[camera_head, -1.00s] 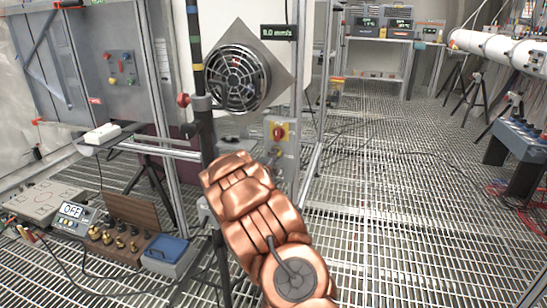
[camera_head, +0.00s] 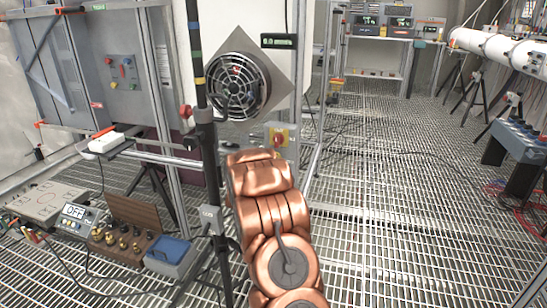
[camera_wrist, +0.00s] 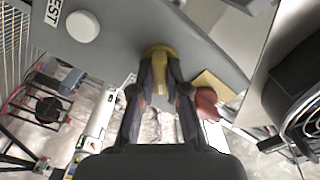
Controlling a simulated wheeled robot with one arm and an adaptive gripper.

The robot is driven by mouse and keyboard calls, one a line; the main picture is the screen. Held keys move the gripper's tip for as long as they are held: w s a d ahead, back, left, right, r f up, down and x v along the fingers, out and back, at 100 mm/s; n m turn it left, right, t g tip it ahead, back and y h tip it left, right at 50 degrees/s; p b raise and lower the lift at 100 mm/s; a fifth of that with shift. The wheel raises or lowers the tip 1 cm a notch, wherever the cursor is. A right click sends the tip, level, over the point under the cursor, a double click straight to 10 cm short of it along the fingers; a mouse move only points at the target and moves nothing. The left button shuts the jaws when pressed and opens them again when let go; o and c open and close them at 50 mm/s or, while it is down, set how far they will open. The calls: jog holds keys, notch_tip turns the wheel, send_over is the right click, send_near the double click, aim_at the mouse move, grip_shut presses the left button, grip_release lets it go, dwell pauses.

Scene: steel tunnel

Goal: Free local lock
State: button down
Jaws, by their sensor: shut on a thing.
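In the wrist view, my gripper (camera_wrist: 160,85) is shut on a brass-yellow piece (camera_wrist: 160,52) on a grey plate (camera_wrist: 115,35); this piece looks like the local lock. Its exact shape is partly hidden by the fingers. A red knob (camera_wrist: 206,104) on a yellow backing (camera_wrist: 210,83) is just right of the fingers. In the head view, the red and yellow switch (camera_head: 280,137) shows on its grey box below the round fan (camera_head: 237,86). My copper arm covers the lower part of that box, and my fingers are hidden there.
A white button (camera_wrist: 83,26) and lettering ending in "EST" are on the plate. A dark upright pole (camera_head: 206,130) stands left of my arm. Bench instruments (camera_head: 75,212) and a blue-topped box (camera_head: 169,250) lie at lower left.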

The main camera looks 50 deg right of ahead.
jog(key=shift+n+p, duration=4.05)
jog(key=shift+n, duration=0.95)
jog(key=c, duration=1.2)
grip_release()
jog(key=shift+o, duration=0.2)
jog(key=shift+a, duration=0.15)
